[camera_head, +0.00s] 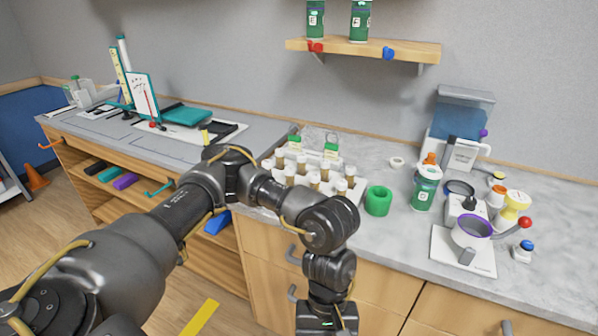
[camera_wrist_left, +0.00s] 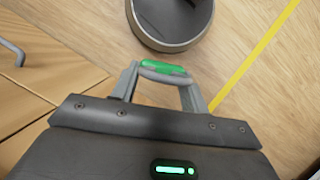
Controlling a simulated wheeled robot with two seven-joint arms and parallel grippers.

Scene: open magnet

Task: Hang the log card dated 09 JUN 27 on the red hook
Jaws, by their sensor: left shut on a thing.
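The red hook (camera_head: 316,46) sits on the front edge of the wall shelf, at its left end. My left arm reaches across the head view and bends down; its fingers are below that picture's edge. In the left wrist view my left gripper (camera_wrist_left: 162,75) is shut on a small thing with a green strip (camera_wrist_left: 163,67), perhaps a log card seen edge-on. No date is readable on it. Two green-topped cards (camera_head: 295,145) (camera_head: 331,151) with wire loops stand behind the vial rack, their dates too small to read. My right gripper is not in view.
A blue hook (camera_head: 389,53) is on the right of the shelf (camera_head: 350,47), below two green canisters. The counter holds a vial rack (camera_head: 347,196), a green ring (camera_head: 378,201), a canister (camera_head: 425,187) and lab devices.

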